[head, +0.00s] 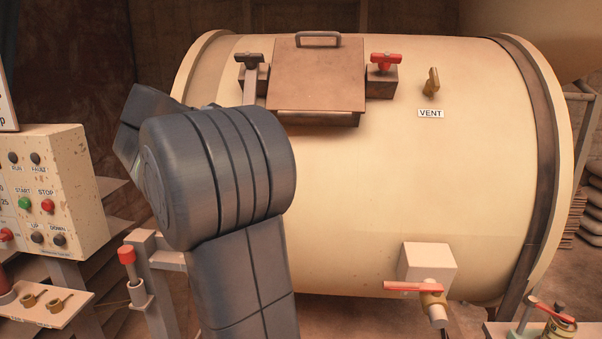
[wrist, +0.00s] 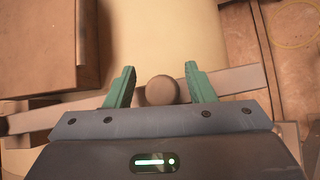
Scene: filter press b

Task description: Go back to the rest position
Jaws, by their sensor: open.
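My gripper (wrist: 160,70) shows in the wrist view with its two green fingers spread apart. A round brown knob (wrist: 161,90) shows in the gap between the fingers, with space on both sides. I cannot tell how far below the fingers it lies. In the head view my arm's grey links and large rounded joint fill the left centre, in front of the cream drum (head: 460,180). My gripper is hidden there.
The drum has a brown hatch (head: 318,75), a dark-handled clamp (head: 251,62), a red-handled clamp (head: 386,64) and a brass vent valve (head: 432,82). A red-lever valve (head: 415,288) sits low. A control panel (head: 75,190) stands left. A pale bar (wrist: 240,82) crosses the wrist view.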

